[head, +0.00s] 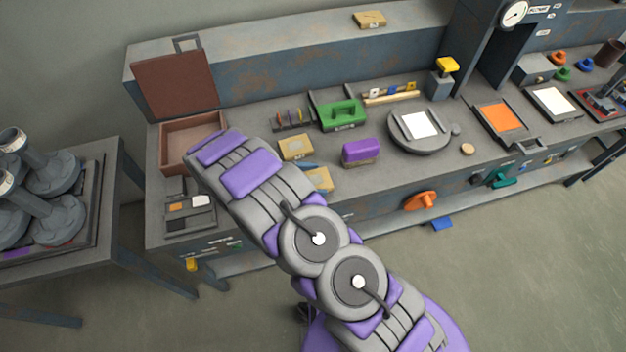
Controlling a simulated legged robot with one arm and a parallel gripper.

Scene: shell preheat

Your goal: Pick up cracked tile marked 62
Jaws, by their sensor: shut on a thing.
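No tile with a readable 62 shows. Flat tan pieces that could be tiles lie on the bench: one left of centre (296,147), one partly behind my arm (320,179), and one on the back ledge (370,19). Their markings are too small to read. My arm reaches up and left across the bench, and its far end covers part of an open brown box (178,148). My gripper's fingers are hidden, and so is anything between them.
A green-handled carrier (343,114), a purple-topped block (361,150) and a round plate with a white square (420,124) stand on the bench. A side table (108,205) with grey cylindrical fixtures is at left. The floor at right is clear.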

